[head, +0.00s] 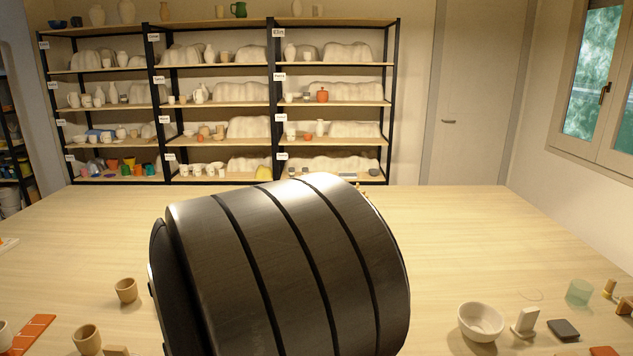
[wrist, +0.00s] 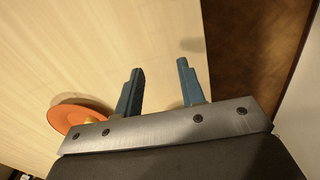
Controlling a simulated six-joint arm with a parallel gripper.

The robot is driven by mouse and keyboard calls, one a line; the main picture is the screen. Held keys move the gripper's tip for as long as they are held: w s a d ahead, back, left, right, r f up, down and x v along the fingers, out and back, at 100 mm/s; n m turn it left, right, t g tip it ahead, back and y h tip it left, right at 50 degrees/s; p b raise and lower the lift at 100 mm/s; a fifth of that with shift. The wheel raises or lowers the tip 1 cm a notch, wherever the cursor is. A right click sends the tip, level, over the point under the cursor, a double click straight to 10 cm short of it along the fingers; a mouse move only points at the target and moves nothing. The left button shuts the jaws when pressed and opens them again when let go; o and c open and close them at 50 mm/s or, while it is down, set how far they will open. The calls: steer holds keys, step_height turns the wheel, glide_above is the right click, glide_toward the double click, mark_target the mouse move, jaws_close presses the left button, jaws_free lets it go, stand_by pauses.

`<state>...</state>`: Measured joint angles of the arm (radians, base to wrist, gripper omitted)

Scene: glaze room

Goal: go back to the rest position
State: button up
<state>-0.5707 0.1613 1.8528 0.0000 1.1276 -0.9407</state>
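My gripper (wrist: 160,68) shows in the wrist view, with its two blue-grey fingers apart and nothing between them. It is over the wooden table (wrist: 110,45), near a table edge with brown floor beyond it. In the head view my own dark grey arm link fills the middle and hides the table behind it; the gripper does not show there. An orange dish (wrist: 70,117) with a small tan thing on it lies left of the fingers in the wrist view, partly hidden by the gripper's mount.
Tan cups (head: 126,290) and a terracotta tile strip (head: 28,335) are at front left. A white bowl (head: 480,321), a pale green glass (head: 579,292) and a dark block (head: 563,330) are at front right. Loaded shelves (head: 335,103) stand behind. The table's far right is clear.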

steer(key=a+f, duration=0.2)
steer(key=a, duration=0.1)
steer(key=a+f, duration=0.1)
steer(key=shift+s+a+f, duration=0.15)
steer(key=shift+s+a, duration=0.1)
steer(key=shift+a, duration=0.05)
steer(key=w+d+r, duration=0.1)
steer(key=d+r, duration=0.6)
steer(key=d, duration=0.4)
steer(key=w+a+r, duration=0.1)
steer(key=w+a, duration=0.2)
steer(key=a, duration=0.3)
steer(key=shift+r, duration=0.35)
